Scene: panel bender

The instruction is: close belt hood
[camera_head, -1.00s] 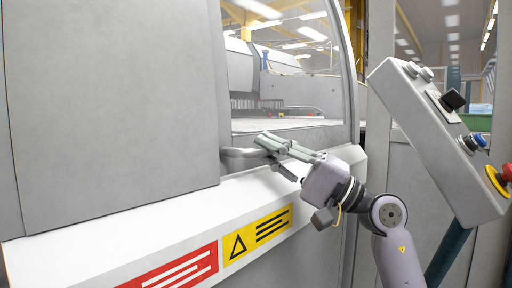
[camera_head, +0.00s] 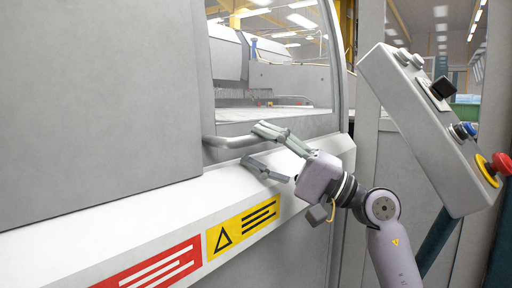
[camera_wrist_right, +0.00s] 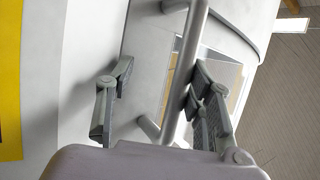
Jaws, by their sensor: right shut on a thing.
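A grey tubular handle (camera_head: 232,141) stands out at the right edge of the large grey panel (camera_head: 105,90), below a window. My right gripper (camera_head: 268,150) is at the right end of this handle, its two fingers visibly spread. In the right wrist view the handle (camera_wrist_right: 186,70) runs between the fingers (camera_wrist_right: 160,85), close to the right-hand finger, with a gap on the left side. Contact at the pads cannot be made out. The curved grey frame (camera_head: 338,70) of the window rises behind the gripper. My left gripper is not in view.
A white ledge (camera_head: 140,225) with red and yellow warning labels runs below the handle. A tilted control box (camera_head: 425,125) with buttons and a red emergency stop (camera_head: 501,164) stands close to the right of my right arm. A green bin (camera_head: 466,112) is behind it.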

